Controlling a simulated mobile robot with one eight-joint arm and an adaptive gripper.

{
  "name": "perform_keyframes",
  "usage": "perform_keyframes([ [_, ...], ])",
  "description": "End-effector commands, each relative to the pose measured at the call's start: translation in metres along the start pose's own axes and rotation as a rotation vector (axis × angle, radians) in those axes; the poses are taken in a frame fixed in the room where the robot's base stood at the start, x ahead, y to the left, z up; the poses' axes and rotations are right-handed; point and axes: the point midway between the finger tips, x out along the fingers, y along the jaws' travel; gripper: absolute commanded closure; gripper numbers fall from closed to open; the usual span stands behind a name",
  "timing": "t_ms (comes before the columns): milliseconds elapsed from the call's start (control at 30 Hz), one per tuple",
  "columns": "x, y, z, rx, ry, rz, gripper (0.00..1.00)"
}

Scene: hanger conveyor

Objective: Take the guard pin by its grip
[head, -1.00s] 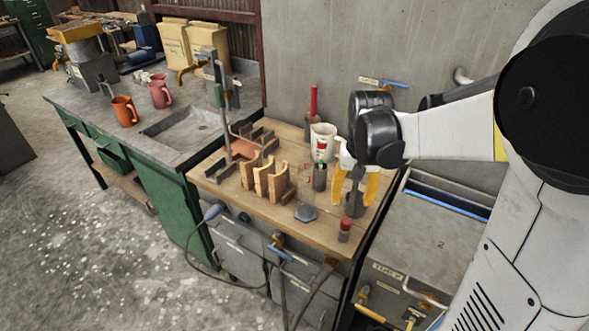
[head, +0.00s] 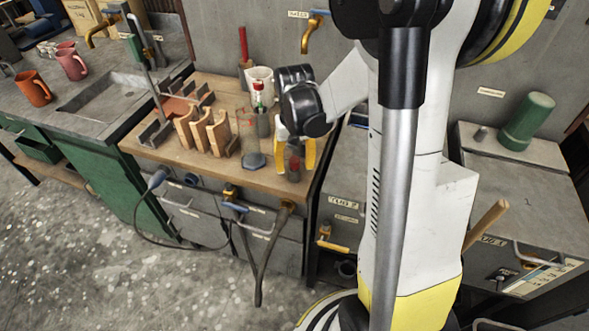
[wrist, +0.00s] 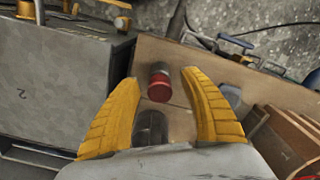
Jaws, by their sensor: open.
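A short cylinder with a red top (wrist: 159,87) stands on the wooden bench; it also shows low between the fingers in the head view (head: 294,164). I cannot tell for sure that it is the guard pin. A dark cylinder (wrist: 150,128) is beside it, closer to my palm in the wrist view. My gripper (wrist: 160,76) is open, its yellow fingers pointing down on either side of the red top, with clear gaps. In the head view my gripper (head: 295,155) is over the bench's right end. Contact with either cylinder is not visible.
A grey cabinet (wrist: 50,85) adjoins the bench. The bench front near the red top is fairly clear.

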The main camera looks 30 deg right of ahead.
Motion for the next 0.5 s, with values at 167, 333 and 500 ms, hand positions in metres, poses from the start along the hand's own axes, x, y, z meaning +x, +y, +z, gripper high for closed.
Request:
perform_keyframes([
  [167,0.0003,0.0,0.0,0.0,0.0,0.0,0.48],
  [333,0.0001,0.0,0.0,0.0,0.0,0.0,0.89],
  [500,0.0,0.0,0.0,0.0,0.0,0.0,1.0],
])
